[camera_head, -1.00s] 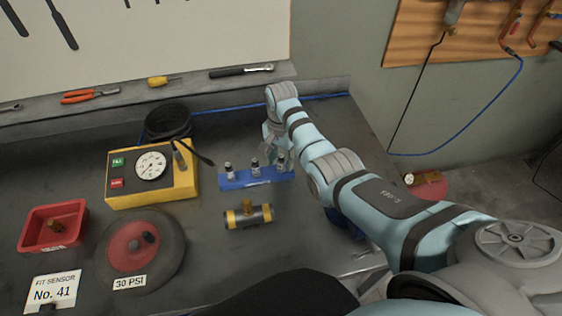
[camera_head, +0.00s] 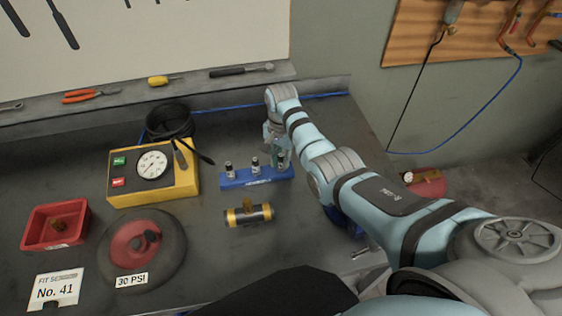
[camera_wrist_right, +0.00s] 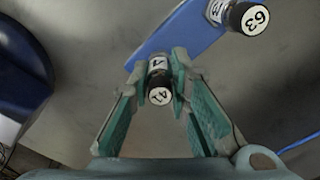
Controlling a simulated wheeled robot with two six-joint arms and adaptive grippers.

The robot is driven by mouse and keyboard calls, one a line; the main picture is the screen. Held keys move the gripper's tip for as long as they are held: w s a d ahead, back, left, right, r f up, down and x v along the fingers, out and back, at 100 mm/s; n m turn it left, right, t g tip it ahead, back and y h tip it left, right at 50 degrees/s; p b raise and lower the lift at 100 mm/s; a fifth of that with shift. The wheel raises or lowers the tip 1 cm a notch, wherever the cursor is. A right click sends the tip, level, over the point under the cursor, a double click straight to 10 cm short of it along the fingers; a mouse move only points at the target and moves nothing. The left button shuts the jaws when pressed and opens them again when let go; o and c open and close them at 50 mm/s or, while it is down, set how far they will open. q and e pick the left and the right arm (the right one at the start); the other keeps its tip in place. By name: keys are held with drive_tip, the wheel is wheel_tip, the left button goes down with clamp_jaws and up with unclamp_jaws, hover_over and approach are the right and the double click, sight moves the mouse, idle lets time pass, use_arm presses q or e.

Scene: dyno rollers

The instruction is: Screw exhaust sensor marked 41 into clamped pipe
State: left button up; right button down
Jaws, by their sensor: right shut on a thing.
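The sensor marked 41 (camera_wrist_right: 159,94) shows its white-labelled black cap between the fingers of my right gripper (camera_wrist_right: 160,75) in the wrist view. My right gripper is shut on it at the right end of the blue rack (camera_head: 238,181). I cannot tell whether the sensor is still seated in the rack. A sensor marked 63 (camera_wrist_right: 248,17) stands in the rack beside it. The pipe (camera_head: 261,213), dark with yellow bands and a brass fitting on top, lies in front of the rack, apart from the gripper. My left gripper is not in view.
A yellow gauge box (camera_head: 184,186), a round dark-and-red disc (camera_head: 168,268) labelled 30 PSI and a red tray (camera_head: 36,240) with a brass part stand to the left. A "No. 41" card (camera_head: 56,288) is at the front left. The bench around the pipe is mostly clear.

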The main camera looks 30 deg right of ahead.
sight(281, 155)
drive_tip(key=shift+r, duration=3)
